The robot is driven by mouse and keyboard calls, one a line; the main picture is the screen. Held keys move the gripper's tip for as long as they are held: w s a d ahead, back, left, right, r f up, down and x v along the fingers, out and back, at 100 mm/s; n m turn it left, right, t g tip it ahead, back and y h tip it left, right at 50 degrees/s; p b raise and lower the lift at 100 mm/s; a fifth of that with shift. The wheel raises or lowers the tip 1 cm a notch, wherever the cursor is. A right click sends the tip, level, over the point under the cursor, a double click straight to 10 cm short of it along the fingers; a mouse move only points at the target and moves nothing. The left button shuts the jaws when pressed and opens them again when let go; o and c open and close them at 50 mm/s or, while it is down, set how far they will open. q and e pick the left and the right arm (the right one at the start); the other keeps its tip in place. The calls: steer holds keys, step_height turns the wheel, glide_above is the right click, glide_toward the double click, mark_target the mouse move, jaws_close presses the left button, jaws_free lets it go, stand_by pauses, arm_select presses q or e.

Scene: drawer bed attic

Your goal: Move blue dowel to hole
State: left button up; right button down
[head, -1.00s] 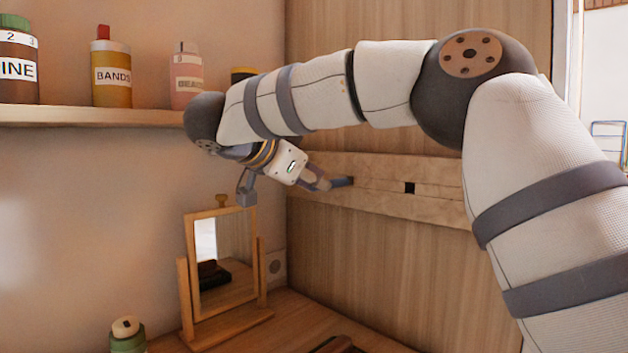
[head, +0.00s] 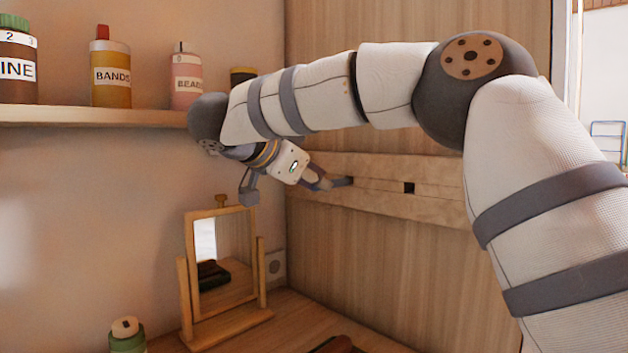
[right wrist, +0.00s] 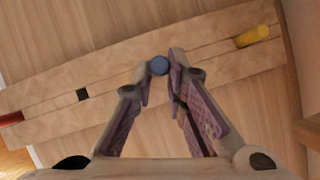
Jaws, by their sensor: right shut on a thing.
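The blue dowel (head: 343,182) is at the wooden rail on the back panel, and its round end (right wrist: 159,65) shows in the right wrist view. My right gripper (head: 327,183) is shut on it, with a fingertip on each side (right wrist: 160,74). How deep the dowel sits in the rail cannot be told. My left gripper is not in view.
The rail (head: 440,173) also holds a yellow dowel (right wrist: 252,37) and a red piece (right wrist: 10,119). A shelf (head: 90,115) with several bottles is at the upper left. A small mirror (head: 225,265) stands below my right gripper.

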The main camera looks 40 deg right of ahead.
mark_target(334, 181)
steer(key=shift+w+d, duration=0.2)
steer(key=shift+d, duration=2.2)
steer(key=c, duration=1.5)
jaws_free()
steer(key=shift+r, duration=0.1)
steer(key=v, duration=1.2)
steer(key=shift+d, duration=0.1)
